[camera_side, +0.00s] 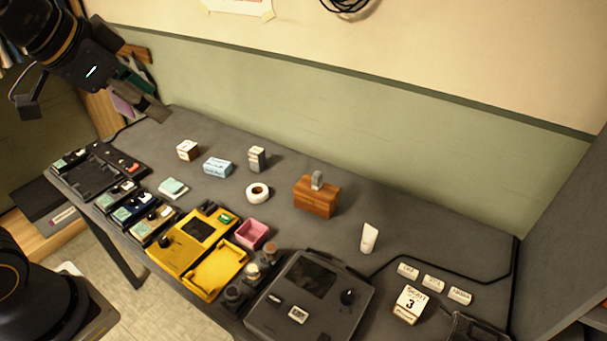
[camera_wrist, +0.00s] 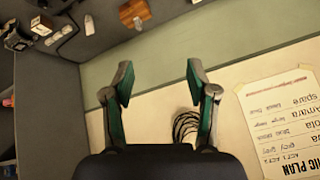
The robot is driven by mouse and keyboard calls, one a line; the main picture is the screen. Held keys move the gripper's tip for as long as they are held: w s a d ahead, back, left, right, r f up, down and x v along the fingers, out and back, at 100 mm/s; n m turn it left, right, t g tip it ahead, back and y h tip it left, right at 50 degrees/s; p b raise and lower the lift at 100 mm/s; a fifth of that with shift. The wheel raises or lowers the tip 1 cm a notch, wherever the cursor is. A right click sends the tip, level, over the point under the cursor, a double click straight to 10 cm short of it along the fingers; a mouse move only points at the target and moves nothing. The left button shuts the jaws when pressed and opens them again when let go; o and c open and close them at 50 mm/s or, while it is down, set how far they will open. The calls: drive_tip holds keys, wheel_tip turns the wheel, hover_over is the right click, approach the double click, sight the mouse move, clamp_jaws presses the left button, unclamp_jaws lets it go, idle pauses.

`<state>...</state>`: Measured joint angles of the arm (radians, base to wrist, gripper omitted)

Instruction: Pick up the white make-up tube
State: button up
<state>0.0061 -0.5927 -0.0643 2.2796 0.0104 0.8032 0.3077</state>
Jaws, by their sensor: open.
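The white make-up tube (camera_side: 369,238) stands upright on the grey table, right of the wooden box, in the side view. In the wrist view the tube (camera_wrist: 89,25) shows small near the upper left. My gripper (camera_side: 155,88) is high at the upper left of the side view, far from the tube. In the wrist view my gripper (camera_wrist: 160,80) has its two fingers spread wide with nothing between them, in front of the wall.
A wooden box (camera_side: 316,197) stands left of the tube. Small white label blocks (camera_side: 434,282) and a calendar block (camera_side: 410,304) lie to its right, with a black cable behind. A dark device (camera_side: 309,300) is in front. A paper (camera_wrist: 290,125) hangs on the wall.

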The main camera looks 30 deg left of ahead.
drive_tip(key=w+d+r+m, duration=0.1)
drive_tip(key=w+d+m, duration=0.25)
drive_tip(key=w, duration=0.45)
drive_tip(key=m+g+h, duration=0.4)
drive_tip(key=m+g, duration=0.1)
hover_over(365, 234)
drive_tip(key=s+a, duration=0.2)
drive_tip(key=a, duration=0.2)
wheel_tip(365, 234, down, 26)
drive_tip(key=x, duration=1)
drive_tip(key=shift+s+a+f, duration=0.15)
drive_tip(key=shift+s, duration=0.05)
drive_tip(key=x, duration=0.5)
drive_tip(key=shift+s+f, duration=0.15)
drive_tip(key=shift+f, duration=0.25)
